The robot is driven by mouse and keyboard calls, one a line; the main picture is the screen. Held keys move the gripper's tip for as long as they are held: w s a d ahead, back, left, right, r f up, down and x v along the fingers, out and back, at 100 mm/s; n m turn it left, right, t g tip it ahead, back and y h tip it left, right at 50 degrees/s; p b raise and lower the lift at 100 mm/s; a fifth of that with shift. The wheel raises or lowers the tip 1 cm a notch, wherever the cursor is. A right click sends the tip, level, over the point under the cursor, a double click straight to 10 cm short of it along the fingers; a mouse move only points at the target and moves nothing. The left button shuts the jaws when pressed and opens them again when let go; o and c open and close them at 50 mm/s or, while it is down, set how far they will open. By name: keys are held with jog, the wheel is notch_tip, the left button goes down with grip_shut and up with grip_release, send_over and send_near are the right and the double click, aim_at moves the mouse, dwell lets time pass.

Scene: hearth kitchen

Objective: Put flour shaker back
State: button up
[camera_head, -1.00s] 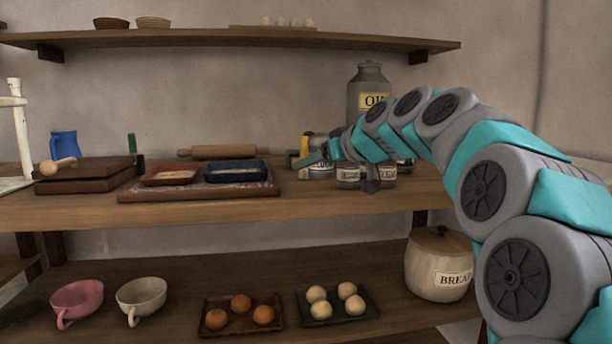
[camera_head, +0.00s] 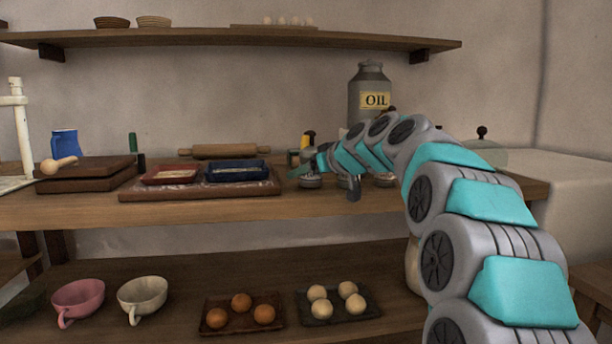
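My gripper (camera_head: 328,172) is over the right part of the wooden counter, among a group of small jars. One small jar (camera_head: 311,182) shows just beside and below it, partly covered. Other jars behind my arm show only in slivers, and their labels cannot be read. I cannot pick out the flour shaker among them. My gripper's fingertips are small and partly hidden by my own arm, so I cannot tell whether they are open or hold anything.
A grey OIL canister (camera_head: 369,95) stands behind my arm. A yellow-and-black item (camera_head: 307,140) is near my gripper. A board (camera_head: 200,190) with a red dish (camera_head: 170,176) and blue dish (camera_head: 237,172) lies left; a rolling pin (camera_head: 224,152) lies behind.

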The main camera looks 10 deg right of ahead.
jog(key=shift+f, duration=0.2)
jog(key=shift+f, duration=0.15)
jog(key=o, duration=1.2)
jog(key=shift+r, duration=0.2)
jog(key=shift+s+r, duration=0.1)
jog(key=shift+r, duration=0.05)
jog(key=v, duration=1.1)
jog(key=shift+d, duration=0.15)
jog(key=shift+s+d, duration=0.1)
jog(key=shift+s, duration=0.2)
